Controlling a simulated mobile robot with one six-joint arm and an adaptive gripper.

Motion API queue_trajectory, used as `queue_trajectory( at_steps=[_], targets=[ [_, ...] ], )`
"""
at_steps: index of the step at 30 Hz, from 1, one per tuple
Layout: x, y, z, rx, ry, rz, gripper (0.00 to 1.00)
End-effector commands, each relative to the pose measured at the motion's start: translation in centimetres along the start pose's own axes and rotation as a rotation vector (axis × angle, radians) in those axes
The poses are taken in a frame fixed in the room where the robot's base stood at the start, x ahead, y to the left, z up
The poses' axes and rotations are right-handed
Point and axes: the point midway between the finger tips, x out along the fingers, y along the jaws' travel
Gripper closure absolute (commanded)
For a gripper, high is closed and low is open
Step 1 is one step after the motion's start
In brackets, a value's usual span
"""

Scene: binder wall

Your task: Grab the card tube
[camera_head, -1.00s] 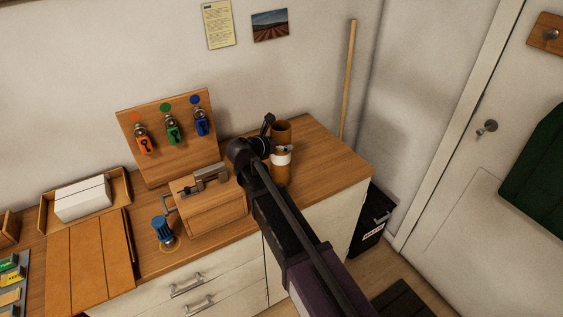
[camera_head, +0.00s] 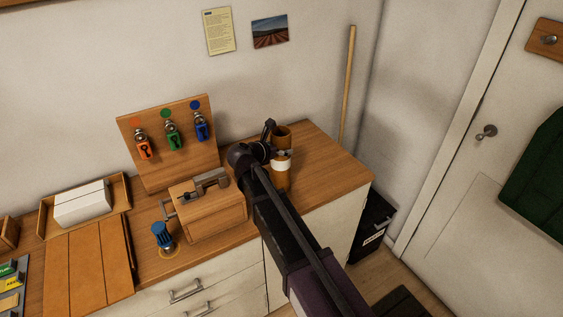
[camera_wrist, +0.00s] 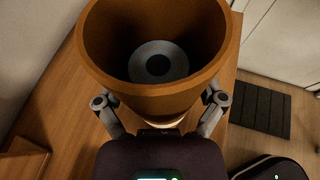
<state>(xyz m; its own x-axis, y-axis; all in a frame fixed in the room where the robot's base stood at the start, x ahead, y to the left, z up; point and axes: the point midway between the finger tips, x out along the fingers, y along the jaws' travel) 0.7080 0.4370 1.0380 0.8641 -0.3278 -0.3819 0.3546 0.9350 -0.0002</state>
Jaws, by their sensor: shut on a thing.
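The card tube (camera_head: 282,180) is a tall brown cylinder with an open top and a white band. It is upright at the right part of the wooden counter. I cannot tell whether its base touches the counter. My gripper (camera_head: 282,153) is shut on it from the front, just above the white band. In the wrist view the tube (camera_wrist: 155,98) fills the upper middle, with a grey disc with a dark centre inside it. My gripper's fingers (camera_wrist: 160,118) lie on both sides of the tube, their tips partly hidden by it.
A wooden box (camera_head: 210,215) with a metal latch stands left of my arm. A wooden pole (camera_head: 347,90) leans behind the counter. The counter right of the tube is clear.

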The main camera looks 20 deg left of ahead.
Motion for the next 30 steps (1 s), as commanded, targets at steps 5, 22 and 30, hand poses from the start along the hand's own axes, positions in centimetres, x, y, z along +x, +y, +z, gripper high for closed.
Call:
queue_trajectory(
  at_steps=[5, 22, 30],
  targets=[
    [0.0, 0.0, 0.1, 0.0, 0.0, 0.0, 0.72],
    [-1.4, 0.0, 3.4, 0.0, 0.0, 0.0, 0.72],
    [-2.6, 0.0, 6.1, 0.0, 0.0, 0.001, 0.72]
  ],
)
